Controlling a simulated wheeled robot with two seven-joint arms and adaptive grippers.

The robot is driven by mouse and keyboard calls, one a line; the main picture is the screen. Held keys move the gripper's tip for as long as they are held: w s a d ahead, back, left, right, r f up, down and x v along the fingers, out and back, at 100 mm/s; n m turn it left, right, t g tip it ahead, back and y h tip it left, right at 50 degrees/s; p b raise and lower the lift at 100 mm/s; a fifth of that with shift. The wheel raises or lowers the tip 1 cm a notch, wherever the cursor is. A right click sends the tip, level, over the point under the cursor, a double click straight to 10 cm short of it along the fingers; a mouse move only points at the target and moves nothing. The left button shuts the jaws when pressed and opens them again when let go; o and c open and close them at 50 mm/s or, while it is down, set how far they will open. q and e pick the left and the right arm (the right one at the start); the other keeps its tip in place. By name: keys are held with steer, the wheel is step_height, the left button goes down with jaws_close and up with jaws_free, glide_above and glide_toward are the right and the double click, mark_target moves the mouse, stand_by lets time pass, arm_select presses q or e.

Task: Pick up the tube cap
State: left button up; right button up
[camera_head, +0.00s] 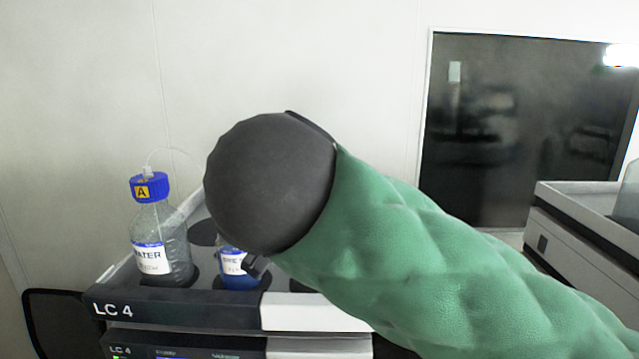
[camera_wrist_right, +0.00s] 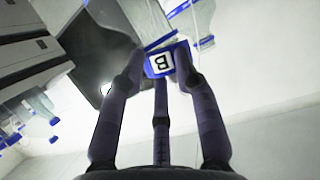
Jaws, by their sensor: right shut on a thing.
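The blue tube cap (camera_wrist_right: 163,61) with a white square marked "B" is between the fingertips of my right gripper (camera_wrist_right: 159,70) in the right wrist view. The fingers are shut on it. In the head view my right arm's green sleeve and black wrist cover the cap and most of the gripper; only a dark part shows near the bottle with the blue label (camera_head: 234,264). I cannot tell whether the cap is on that bottle or clear of it. My left gripper is not in view.
A clear bottle labelled "WATER" (camera_head: 160,247) with a blue "A" cap (camera_head: 149,187) and a thin tube stands on the left of the LC 4 unit (camera_head: 180,312). Another instrument (camera_head: 580,225) stands at the right. A dark window (camera_head: 520,120) is behind.

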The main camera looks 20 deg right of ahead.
steer(key=shift+a+f, duration=0.1)
steer(key=shift+a, duration=0.1)
steer(key=shift+w+r, duration=0.15)
steer(key=shift+r, duration=0.45)
steer(key=s+d+r, duration=0.7)
steer(key=s+r, duration=0.4)
steer(key=s, duration=0.1)
steer(key=shift+d+r, duration=0.2)
steer(key=shift+r, duration=0.2)
